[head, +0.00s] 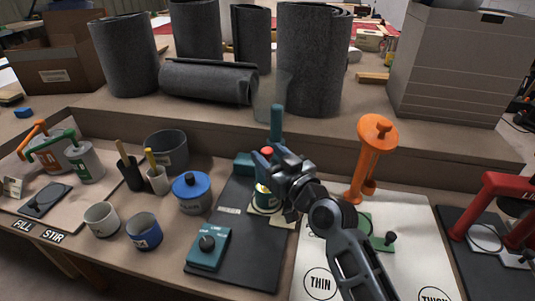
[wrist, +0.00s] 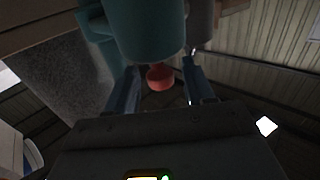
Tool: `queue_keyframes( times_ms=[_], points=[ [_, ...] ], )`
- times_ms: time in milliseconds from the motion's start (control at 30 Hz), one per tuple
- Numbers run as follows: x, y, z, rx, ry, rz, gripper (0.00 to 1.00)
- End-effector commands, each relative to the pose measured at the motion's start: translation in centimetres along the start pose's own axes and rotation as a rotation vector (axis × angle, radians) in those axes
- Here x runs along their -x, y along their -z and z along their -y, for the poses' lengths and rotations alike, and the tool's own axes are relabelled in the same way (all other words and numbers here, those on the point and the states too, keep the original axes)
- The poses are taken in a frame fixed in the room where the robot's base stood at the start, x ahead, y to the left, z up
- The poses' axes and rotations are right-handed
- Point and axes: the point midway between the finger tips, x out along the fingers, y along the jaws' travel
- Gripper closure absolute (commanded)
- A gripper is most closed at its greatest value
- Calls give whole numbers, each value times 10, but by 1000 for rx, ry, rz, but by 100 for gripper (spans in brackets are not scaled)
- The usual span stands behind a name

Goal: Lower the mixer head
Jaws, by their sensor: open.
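The mixer is teal. Its upright part (head: 277,122) rises behind my gripper (head: 268,160), with a teal block (head: 244,163) low beside it. In the wrist view a large teal rounded body (wrist: 145,30), which looks like the mixer head, fills the top centre. A red knob (wrist: 160,77) shows below it, between the open fingers of my gripper (wrist: 160,90); I cannot tell whether they touch it. The red also shows in the head view (head: 267,152). My wrist hides much of the mixer.
A teal control box (head: 208,248) with a black dial sits on the dark mat (head: 250,262) in front. A blue-lidded pot (head: 191,192) stands at left. An orange stand (head: 362,170) rises close at right. Grey rolls (head: 310,60) stand on the raised shelf behind.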

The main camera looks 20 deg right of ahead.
Motion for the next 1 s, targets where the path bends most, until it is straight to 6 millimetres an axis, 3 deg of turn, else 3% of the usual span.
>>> queue_keyframes(
  times_ms=[200, 400, 1000],
  points=[
    [38, -2, 0, 0, -1, 2, 47],
    [60, -2, 0, 0, 0, 3, 47],
    [65, -1, 0, 0, 0, 3, 47]
  ],
)
